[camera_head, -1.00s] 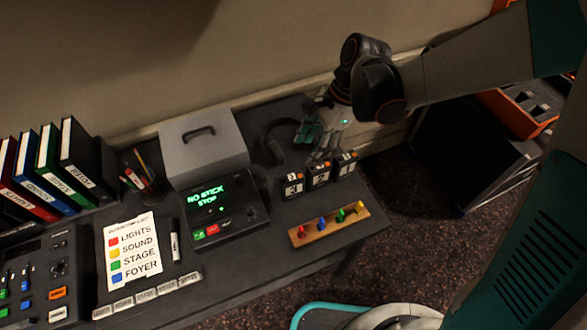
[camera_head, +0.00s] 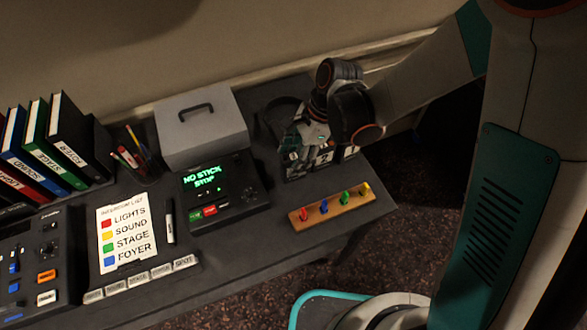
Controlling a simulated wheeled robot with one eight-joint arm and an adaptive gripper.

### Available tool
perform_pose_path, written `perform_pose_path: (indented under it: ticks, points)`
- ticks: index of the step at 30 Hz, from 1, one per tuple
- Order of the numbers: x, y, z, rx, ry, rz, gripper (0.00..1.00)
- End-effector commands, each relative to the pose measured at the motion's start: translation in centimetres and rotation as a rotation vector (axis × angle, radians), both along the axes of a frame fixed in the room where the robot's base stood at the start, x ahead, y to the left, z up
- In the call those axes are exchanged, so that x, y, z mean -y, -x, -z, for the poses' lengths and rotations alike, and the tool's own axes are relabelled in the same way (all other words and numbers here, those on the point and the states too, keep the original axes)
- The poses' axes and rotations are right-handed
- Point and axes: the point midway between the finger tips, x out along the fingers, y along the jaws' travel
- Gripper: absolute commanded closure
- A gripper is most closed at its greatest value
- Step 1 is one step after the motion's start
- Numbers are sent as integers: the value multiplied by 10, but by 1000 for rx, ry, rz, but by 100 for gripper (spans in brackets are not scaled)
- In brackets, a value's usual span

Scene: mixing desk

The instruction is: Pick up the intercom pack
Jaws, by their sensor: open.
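Small black packs with white number labels and orange marks stand in a row on the right part of the desk. I take these to be the intercom packs. The middle pack (camera_head: 323,158) shows a "2". The right pack (camera_head: 350,151) is partly hidden behind my wrist. The left pack is mostly covered by my gripper. My gripper (camera_head: 300,147) is open and points down over the left and middle packs. I cannot tell whether a pack is between its fingers or whether it touches one.
A wooden strip with coloured pegs (camera_head: 330,206) lies in front of the packs. A lit console (camera_head: 212,193) and a grey box with a handle (camera_head: 200,128) stand to the left. A dark headset (camera_head: 264,127) lies behind, partly hidden. The wall is close behind.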

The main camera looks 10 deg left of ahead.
Motion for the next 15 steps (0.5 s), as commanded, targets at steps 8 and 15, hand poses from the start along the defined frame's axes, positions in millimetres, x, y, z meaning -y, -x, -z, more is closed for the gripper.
perform_pose_path:
  ticks: [8,15]
  points:
    - [-2,1,5,0,0,1,48]
    - [-2,1,5,0,0,1,100]
